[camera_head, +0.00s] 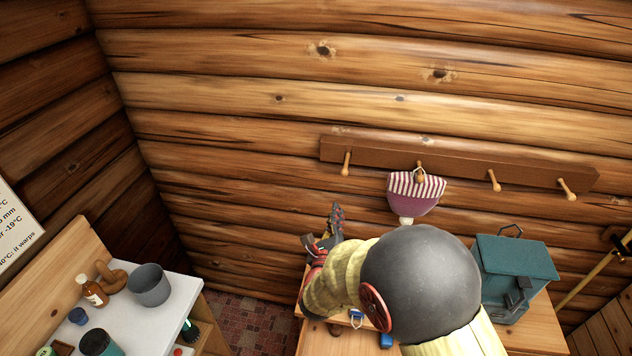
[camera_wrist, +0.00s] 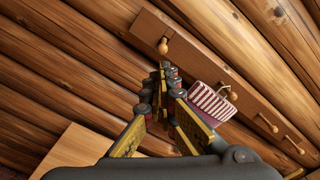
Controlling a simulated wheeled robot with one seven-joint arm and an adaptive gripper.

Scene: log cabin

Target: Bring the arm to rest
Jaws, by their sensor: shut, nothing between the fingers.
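My gripper (camera_head: 336,214) points up in front of the log wall in the head view, at the end of my bent arm. In the wrist view my gripper (camera_wrist: 170,72) has its fingertips together with nothing between them. A striped purple and white knitted hat (camera_head: 416,192) hangs from a peg of the wooden peg rail (camera_head: 380,157), to the right of my gripper. The hat also shows in the wrist view (camera_wrist: 213,100), just right of the fingers. My arm hides part of the bench below.
A teal metal box (camera_head: 514,262) stands on the wooden bench (camera_head: 540,325) right of my arm. At left a white-topped table (camera_head: 150,317) holds a grey pot (camera_head: 149,284), a brown bottle (camera_head: 93,292) and a dark cup (camera_head: 99,343). Patterned floor (camera_head: 250,318) shows between them.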

